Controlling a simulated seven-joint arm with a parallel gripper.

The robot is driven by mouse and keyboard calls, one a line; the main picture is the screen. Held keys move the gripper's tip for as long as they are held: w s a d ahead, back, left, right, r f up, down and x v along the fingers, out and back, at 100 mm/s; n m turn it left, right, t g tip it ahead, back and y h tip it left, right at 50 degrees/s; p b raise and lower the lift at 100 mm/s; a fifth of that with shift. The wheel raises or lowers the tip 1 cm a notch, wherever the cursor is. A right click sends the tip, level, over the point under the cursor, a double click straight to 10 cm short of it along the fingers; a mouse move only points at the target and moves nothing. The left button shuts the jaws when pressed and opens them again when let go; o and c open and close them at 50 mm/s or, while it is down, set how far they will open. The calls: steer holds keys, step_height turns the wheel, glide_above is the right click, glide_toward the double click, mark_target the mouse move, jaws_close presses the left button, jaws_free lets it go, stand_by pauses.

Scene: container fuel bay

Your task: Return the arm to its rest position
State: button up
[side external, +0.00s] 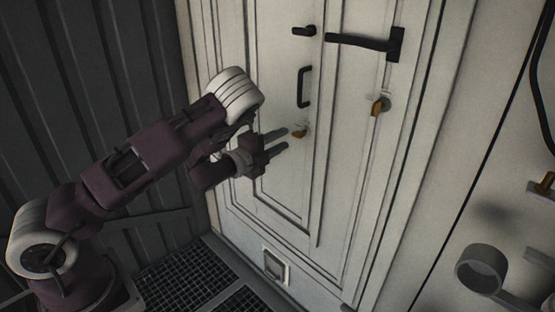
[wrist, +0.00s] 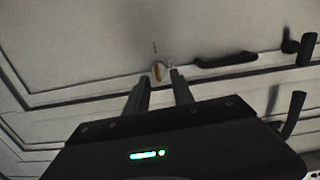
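My gripper (side external: 287,138) is in front of the cream door, fingers pointing toward it. Its two fingers are apart with nothing between them, so it is open and empty. My arm is stretched out from the lower left toward the door (side external: 335,150).
The door carries a black pull handle (side external: 303,87), a long black lever (side external: 360,42) and a second orange knob (side external: 377,106). A grey ring holder (side external: 482,268) juts from the right wall. A dark corrugated wall (side external: 70,90) stands behind my arm. Floor grating (side external: 190,272) lies below.

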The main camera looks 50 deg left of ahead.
steer(key=s+a+r+n+g+y, duration=0.1)
steer(key=a+r+n+g+y, duration=0.2)
steer(key=r+n, duration=0.4)
steer(key=s+d+r+n+g, duration=0.3)
steer(key=s+r+n, duration=0.1)
steer(key=s+n, duration=0.3)
steer(key=s+d+n+g+h, duration=0.1)
steer(key=s+d, duration=0.3)
steer(key=s, duration=0.6)
steer(key=s+d+r+n+g+h, duration=0.1)
steer(key=s+d+g, duration=0.2)
steer(key=s, duration=0.7)
steer(key=s+d+r+n+g+h, duration=0.1)
steer(key=s+d, duration=0.4)
steer(key=s, duration=0.6)
steer(key=shift+d+g+h, duration=0.35)
steer(key=shift+g+h, duration=0.15)
steer(key=shift+g, duration=0.1)
steer(key=shift+w+r, duration=0.15)
